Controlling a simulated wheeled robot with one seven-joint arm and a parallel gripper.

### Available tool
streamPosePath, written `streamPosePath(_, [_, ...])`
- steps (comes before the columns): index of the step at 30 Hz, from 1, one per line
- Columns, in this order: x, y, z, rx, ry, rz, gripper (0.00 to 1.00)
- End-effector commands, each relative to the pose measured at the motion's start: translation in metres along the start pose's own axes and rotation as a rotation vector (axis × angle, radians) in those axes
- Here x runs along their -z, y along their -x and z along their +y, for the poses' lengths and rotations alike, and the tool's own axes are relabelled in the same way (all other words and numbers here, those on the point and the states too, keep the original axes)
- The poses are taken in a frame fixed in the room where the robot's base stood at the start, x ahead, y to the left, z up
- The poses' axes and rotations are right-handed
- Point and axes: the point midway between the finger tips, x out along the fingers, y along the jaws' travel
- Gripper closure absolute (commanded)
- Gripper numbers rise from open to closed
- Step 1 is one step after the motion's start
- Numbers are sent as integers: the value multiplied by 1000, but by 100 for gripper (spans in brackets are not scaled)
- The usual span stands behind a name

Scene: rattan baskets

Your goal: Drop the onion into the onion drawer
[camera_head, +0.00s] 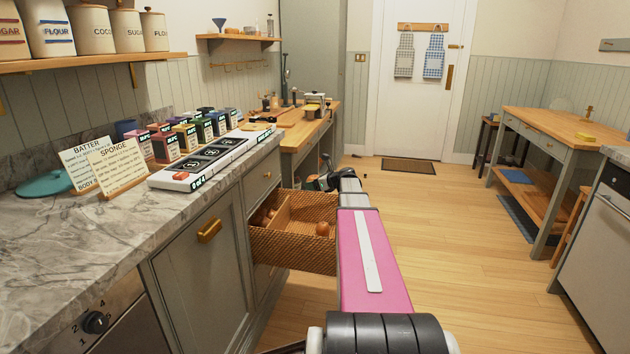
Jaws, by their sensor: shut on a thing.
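A rattan basket drawer (293,248) is pulled out from the grey cabinet and split by a divider. Its left compartment holds several brown roundish items (264,216), partly hidden by the wall. One brown, round, onion-like item (322,229) sits in the right compartment. My pink arm reaches forward just right of the drawer. My gripper (318,183) is past the drawer's far side in the picture, small and dark. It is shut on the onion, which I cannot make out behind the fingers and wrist. No label on the drawer is readable.
A marble counter (90,250) on the left carries recipe cards (115,163), coloured boxes (190,135) and a white scale-like strip (215,158). A wooden bench (310,130) stands beyond the drawer. The wood floor (450,230) to the right is clear.

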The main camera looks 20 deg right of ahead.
Motion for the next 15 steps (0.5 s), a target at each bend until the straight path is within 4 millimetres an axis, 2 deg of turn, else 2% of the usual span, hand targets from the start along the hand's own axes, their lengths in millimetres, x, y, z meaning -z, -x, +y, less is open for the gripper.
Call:
streamPosePath(7, [24,-10,0,0,-1,0,57])
streamPosePath(15, [31,-13,0,1,0,0,57])
